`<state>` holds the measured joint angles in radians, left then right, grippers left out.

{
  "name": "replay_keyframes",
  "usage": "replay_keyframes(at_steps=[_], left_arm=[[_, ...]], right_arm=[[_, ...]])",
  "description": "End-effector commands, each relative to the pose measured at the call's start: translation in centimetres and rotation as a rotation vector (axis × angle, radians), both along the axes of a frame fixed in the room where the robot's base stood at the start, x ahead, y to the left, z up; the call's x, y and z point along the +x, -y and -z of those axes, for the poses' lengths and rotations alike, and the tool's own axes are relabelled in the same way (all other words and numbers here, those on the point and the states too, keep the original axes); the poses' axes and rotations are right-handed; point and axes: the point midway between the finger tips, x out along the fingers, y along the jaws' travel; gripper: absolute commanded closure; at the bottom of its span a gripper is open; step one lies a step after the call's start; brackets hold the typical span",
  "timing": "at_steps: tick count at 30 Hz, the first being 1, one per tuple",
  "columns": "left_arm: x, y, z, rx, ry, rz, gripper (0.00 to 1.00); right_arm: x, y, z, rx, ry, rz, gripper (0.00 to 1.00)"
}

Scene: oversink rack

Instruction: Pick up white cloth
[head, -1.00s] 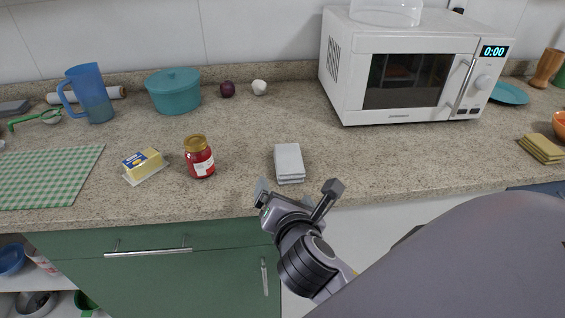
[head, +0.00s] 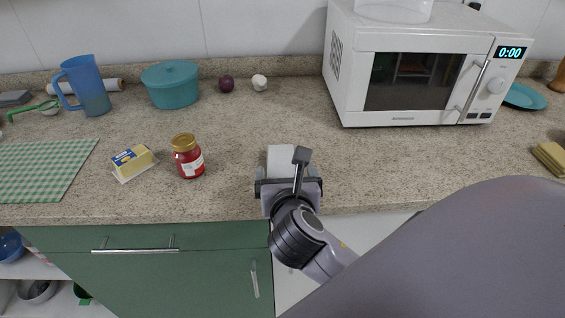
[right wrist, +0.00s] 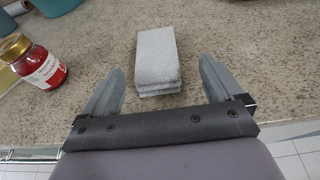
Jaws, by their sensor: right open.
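The white cloth (head: 281,157) is a folded, layered stack lying on the counter near its front edge. In the head view my right gripper (head: 289,183) is in front of it and hides its near part. In the right wrist view the cloth (right wrist: 157,60) lies just ahead of the open fingers, centred between their tips. The right gripper (right wrist: 158,78) is open and empty, and neither finger touches the cloth. My left gripper is not in view.
A red jar (head: 188,157) and a butter block (head: 133,161) stand left of the cloth; the jar also shows in the right wrist view (right wrist: 36,64). A microwave (head: 415,70) stands behind right. Counter around the cloth is clear.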

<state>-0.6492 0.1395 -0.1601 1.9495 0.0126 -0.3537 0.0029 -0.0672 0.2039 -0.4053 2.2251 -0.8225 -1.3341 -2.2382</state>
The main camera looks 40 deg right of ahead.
Motion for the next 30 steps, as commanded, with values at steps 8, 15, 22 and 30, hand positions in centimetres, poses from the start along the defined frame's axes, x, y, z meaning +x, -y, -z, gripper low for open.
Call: replay_keyframes(at_steps=[8, 15, 22, 30], left_arm=[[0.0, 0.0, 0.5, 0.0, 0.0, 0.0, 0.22], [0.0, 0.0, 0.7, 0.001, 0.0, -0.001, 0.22], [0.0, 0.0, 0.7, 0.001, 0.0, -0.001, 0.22], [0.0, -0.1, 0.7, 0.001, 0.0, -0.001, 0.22]], right_arm=[[3.0, 1.2, 1.5, 0.001, 0.002, 0.003, 0.06], [5.0, 2.3, 2.3, 0.002, 0.001, 0.0, 0.06], [5.0, 2.3, 2.3, 0.002, 0.001, 0.0, 0.06], [5.0, 2.3, 2.3, 0.002, 0.001, 0.0, 0.62]])
